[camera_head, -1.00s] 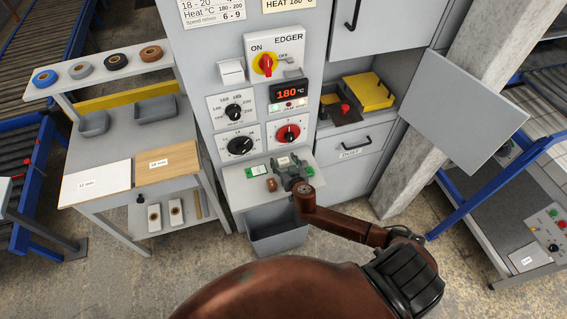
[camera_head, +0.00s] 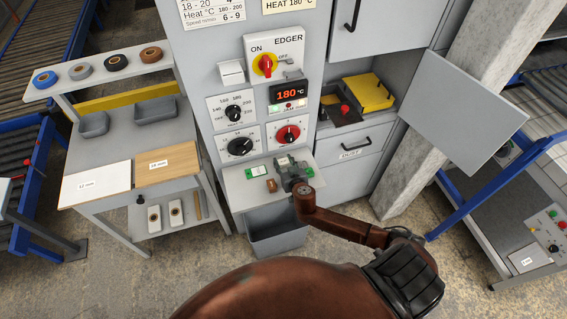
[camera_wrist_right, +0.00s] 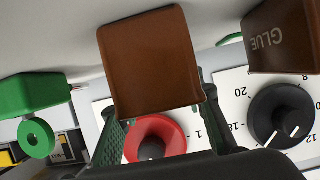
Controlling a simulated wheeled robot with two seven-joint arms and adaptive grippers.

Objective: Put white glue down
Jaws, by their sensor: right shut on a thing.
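My right gripper (camera_head: 296,178) is over the small grey shelf (camera_head: 236,191) on the front of the edger. In the right wrist view it is shut on a brown block (camera_wrist_right: 152,62), close to the shelf surface; I cannot tell whether the block touches it. A second brown block marked GLUE (camera_wrist_right: 285,38) stands beside it, apart from the fingers, and shows in the head view (camera_head: 272,185) left of the gripper. No white-coloured glue shows clearly. The gripper hides most of the held block in the head view. My left gripper is not in view.
A green part with a ring (camera_wrist_right: 36,115) is on the other side of the held block. Dials (camera_head: 240,147) and a red knob (camera_head: 288,133) sit just above the shelf. A grey bin (camera_head: 277,237) is below. A side table (camera_head: 97,184) stands left.

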